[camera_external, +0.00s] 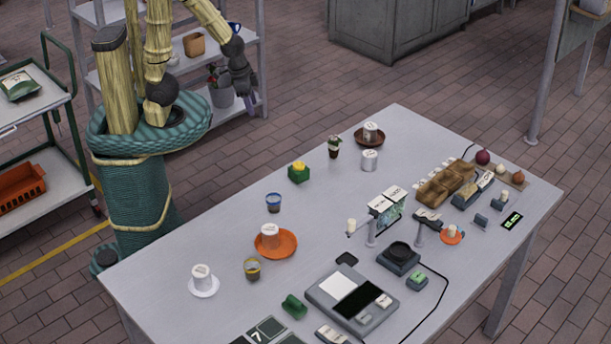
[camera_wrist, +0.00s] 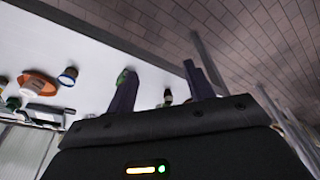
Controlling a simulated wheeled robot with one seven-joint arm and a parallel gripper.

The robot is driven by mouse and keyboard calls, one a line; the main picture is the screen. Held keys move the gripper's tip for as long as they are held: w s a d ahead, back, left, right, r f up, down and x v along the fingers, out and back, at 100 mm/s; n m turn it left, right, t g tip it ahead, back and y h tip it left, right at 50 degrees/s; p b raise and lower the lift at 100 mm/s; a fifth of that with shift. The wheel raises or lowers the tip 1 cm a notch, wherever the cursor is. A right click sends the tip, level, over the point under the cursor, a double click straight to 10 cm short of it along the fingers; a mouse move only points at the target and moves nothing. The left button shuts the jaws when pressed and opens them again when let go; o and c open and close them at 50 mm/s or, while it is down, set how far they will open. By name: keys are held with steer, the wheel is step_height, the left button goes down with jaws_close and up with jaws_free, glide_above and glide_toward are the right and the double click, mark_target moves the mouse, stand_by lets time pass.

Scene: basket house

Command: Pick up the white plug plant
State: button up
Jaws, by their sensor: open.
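A small plant (camera_external: 334,146) with pale and green leaves in a narrow dark pot stands upright near the table's back edge. It is the likeliest white plug plant, but too small to be sure. A similar small dark shape (camera_wrist: 167,97) shows between the fingers in the wrist view, mostly indistinct. My gripper (camera_external: 251,104) is open and empty, off the table's back edge and to the left of the plant, well apart from it. In the wrist view the two dark purple fingers of my gripper (camera_wrist: 158,68) are spread wide.
The table (camera_external: 215,240) holds a green pot with a yellow top (camera_external: 299,173), a blue cup (camera_external: 273,203), an orange saucer (camera_external: 287,245) and a brown saucer (camera_external: 361,139). A white canister (camera_external: 370,160) stands right of the plant. A shelf rack (camera_external: 112,14) is behind my arm.

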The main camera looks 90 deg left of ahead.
steer(key=w+a+f+m+t+h+b, duration=0.3)
steer(key=w+f+t+h+b, duration=0.2)
steer(key=w+f+t, duration=0.1)
steer(key=w+a+f+m+t+h+b, duration=0.4)
steer(key=w+f+t+h+b, duration=0.1)
steer(key=w+f, duration=0.3)
steer(key=shift+w+a+f+t+h+b, duration=0.35)
steer(key=shift+f+b, duration=0.2)
steer(key=shift+b, duration=0.25)
